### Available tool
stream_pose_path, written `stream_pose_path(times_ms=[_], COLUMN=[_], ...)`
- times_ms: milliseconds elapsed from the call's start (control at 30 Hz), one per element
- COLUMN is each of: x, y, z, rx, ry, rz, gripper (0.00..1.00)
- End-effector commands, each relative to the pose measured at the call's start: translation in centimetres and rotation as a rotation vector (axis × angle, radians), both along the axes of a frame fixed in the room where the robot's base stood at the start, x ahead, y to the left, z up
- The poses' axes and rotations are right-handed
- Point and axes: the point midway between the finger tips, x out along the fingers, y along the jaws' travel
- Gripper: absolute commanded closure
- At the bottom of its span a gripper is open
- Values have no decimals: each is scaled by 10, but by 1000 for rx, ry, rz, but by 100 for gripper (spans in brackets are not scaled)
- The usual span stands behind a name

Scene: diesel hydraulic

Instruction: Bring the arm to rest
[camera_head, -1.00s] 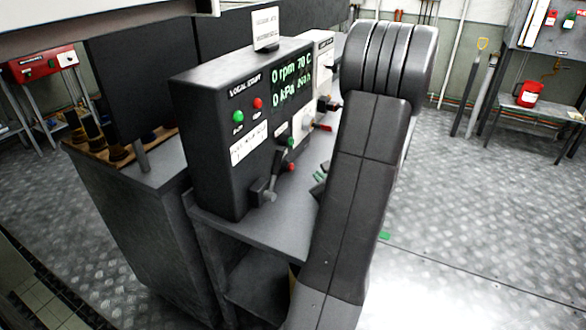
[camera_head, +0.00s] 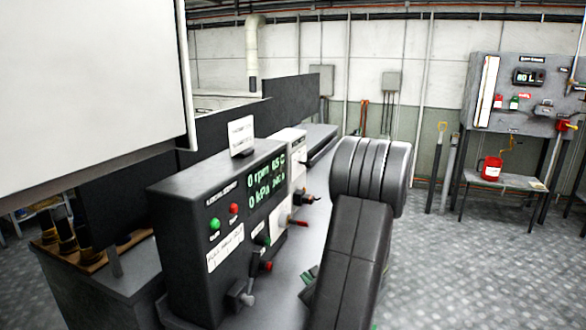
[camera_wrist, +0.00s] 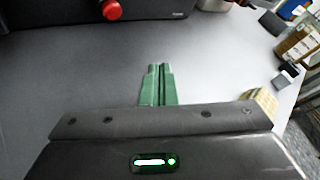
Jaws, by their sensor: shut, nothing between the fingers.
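My gripper (camera_wrist: 159,72) shows in the wrist view as two green fingers side by side, closed together with nothing between them. They are over a plain grey bench top (camera_wrist: 70,75). In the head view a bit of my green gripper (camera_head: 308,277) shows left of my dark arm, which stands bent over the bench and hides part of it. A black control box (camera_head: 190,275) with a green display, a green and a red button and a lever stands left of the arm. A red knob (camera_wrist: 111,9) on the box lies ahead-left of the fingers in the wrist view.
A white panel (camera_head: 80,70) fills the upper left. A grey wall board (camera_head: 530,95) and a small table with a red can (camera_head: 491,168) stand at the back right. The checker-plate floor (camera_head: 450,270) on the right is clear. Boxes (camera_wrist: 300,45) show at the wrist view's right.

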Motion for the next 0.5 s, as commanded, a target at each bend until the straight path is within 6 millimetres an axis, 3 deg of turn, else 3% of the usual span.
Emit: stream_pose_path(times_ms=[500], x=[-4], y=[-10], z=[0], rx=[0], ry=[0], rz=[0], gripper=[100])
